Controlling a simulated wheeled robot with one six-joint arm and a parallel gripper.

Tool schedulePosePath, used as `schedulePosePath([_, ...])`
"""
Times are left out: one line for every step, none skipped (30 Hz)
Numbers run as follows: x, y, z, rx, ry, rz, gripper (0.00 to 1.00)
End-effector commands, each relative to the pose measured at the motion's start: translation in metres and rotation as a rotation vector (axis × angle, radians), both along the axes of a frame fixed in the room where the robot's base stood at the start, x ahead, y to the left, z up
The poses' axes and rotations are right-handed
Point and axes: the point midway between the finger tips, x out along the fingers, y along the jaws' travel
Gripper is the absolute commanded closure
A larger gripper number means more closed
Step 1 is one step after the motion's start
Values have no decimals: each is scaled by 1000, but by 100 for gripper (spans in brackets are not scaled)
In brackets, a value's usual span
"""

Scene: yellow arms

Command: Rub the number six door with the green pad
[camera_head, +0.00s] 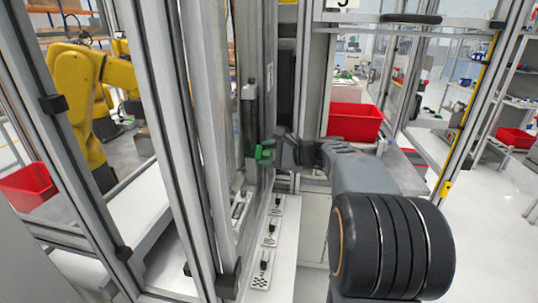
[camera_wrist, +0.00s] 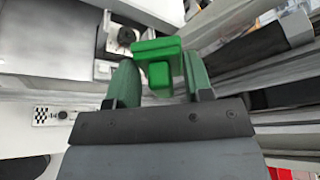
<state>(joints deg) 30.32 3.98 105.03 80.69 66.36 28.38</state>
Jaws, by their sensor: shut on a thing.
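The green pad (camera_head: 263,151) is a bright green piece with a raised block, and it also shows in the wrist view (camera_wrist: 158,52). My gripper (camera_head: 276,150) is shut on it; in the wrist view its dark green fingers (camera_wrist: 155,80) stand on either side of the pad's block. In the head view the pad is close to a tall metal-framed panel (camera_head: 213,110) on its left. I cannot tell whether they touch. No number six is legible, so I cannot tell which panel is the number six door.
Several small checkered-marked fixtures (camera_head: 262,274) line a white ledge below my gripper. A red bin (camera_head: 355,122) stands behind my arm. A yellow robot arm (camera_head: 80,90) is behind the panels at left. Metal posts (camera_head: 468,110) stand at right, with open floor (camera_head: 490,230) beyond.

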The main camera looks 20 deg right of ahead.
Motion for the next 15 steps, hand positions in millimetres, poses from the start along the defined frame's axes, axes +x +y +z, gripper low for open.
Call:
schedulePosePath([-1,2,-1,1,0,2,72])
schedulePosePath([-1,2,0,1,1,3,72])
schedulePosePath([-2,2,0,1,1,3,72])
schedulePosePath([-2,3,1,1,1,3,72])
schedulePosePath([-2,3,2,1,1,3,72])
schedulePosePath([-2,3,4,1,0,3,72])
schedulePosePath([-2,3,6,1,0,3,72])
schedulePosePath([-2,3,8,1,0,3,72])
schedulePosePath([-2,3,11,1,0,3,72])
schedulePosePath([-2,3,13,1,0,3,72])
schedulePosePath([-2,2,15,1,-1,3,72])
schedulePosePath([-2,2,18,1,-1,3,72])
schedulePosePath([-2,2,20,1,-1,3,72])
schedulePosePath([-2,2,22,1,-1,3,72])
schedulePosePath([-2,2,23,1,-1,3,72])
